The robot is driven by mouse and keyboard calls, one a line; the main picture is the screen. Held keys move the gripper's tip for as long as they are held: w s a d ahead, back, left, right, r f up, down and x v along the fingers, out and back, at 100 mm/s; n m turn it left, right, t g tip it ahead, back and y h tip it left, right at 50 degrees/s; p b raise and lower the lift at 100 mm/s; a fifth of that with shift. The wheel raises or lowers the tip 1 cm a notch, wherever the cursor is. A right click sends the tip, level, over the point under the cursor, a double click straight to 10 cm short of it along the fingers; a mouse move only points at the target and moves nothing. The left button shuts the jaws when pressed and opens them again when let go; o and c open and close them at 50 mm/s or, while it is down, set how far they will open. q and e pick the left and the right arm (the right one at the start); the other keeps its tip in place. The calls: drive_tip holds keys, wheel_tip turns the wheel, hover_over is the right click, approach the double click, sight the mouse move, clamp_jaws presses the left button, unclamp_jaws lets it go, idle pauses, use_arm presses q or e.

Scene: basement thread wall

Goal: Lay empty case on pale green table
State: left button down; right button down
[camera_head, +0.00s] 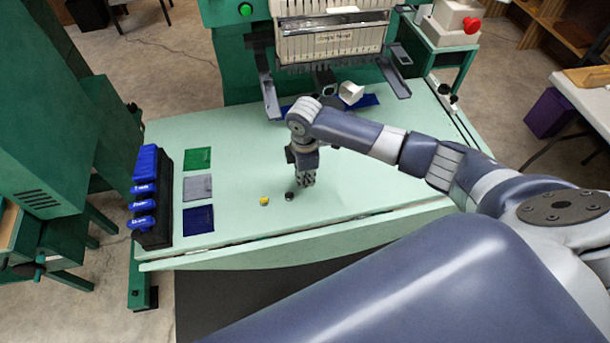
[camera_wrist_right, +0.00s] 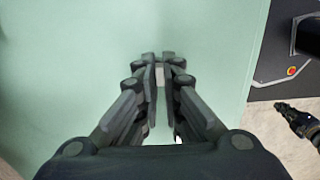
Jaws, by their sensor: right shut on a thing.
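My right gripper (camera_head: 306,182) points down low over the pale green table (camera_head: 240,150), near its front middle. In the right wrist view, its fingers (camera_wrist_right: 163,75) are close together on a small pale grey piece, taken to be the empty case (camera_wrist_right: 164,72). The fingers hide most of it, and whether it touches the tabletop cannot be told. A small dark round thing (camera_head: 290,196) is just left of the fingertips, and a small yellow one (camera_head: 264,201) lies further left.
A blue-handled rack (camera_head: 146,200) and green, grey and blue mats (camera_head: 198,187) are at the table's left. A machine (camera_head: 330,40) stands at the back, with a white box (camera_head: 350,92) below it. The tabletop between mats and gripper is mostly clear.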

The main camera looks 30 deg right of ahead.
drive_tip(key=shift+f, duration=0.1)
drive_tip(key=c, duration=1.8)
unclamp_jaws()
drive_tip(key=shift+o, duration=0.2)
wheel_tip(320, 180, up, 12)
drive_tip(key=shift+b, duration=0.35)
